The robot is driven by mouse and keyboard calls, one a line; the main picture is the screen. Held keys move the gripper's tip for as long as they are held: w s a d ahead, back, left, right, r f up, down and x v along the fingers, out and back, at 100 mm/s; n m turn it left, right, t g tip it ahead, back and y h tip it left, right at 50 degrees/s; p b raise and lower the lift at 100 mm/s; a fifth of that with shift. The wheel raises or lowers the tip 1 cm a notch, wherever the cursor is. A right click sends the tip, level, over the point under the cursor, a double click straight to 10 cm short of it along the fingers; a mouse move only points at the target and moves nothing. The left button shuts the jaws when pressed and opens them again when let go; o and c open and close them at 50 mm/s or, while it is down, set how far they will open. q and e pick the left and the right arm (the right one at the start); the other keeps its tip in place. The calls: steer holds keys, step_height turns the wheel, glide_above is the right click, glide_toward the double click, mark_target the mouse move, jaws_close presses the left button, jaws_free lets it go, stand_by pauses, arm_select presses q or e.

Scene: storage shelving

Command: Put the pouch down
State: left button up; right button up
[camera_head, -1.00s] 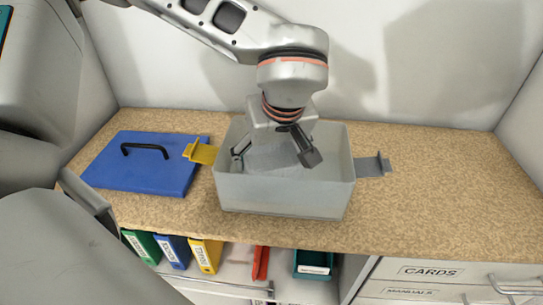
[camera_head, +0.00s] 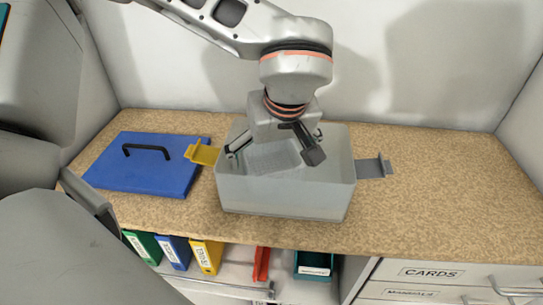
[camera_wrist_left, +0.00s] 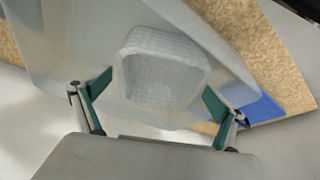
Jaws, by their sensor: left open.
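The pouch (camera_head: 274,157) is a light grey, rounded block inside the translucent grey bin (camera_head: 285,197). In the left wrist view the pouch (camera_wrist_left: 160,70) lies ahead of the fingers, with its near face showing. My left gripper (camera_head: 270,150) reaches down into the bin from above. Its fingers are spread on either side of the pouch, and in the left wrist view the gripper (camera_wrist_left: 155,95) shows gaps between each finger and the pouch. The underside of the pouch is hidden. My right gripper is not in view.
The bin has a yellow handle (camera_head: 204,154) at left and a grey handle (camera_head: 374,167) at right. A blue lid (camera_head: 145,172) with a black grip lies on the counter to the left. The counter (camera_head: 450,190) right of the bin is clear. Binders (camera_head: 206,254) stand below.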

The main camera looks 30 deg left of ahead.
arm_select(q)
steer(key=p+v, duration=0.1)
steer(key=v, duration=1)
steer(key=shift+s+f, duration=0.2)
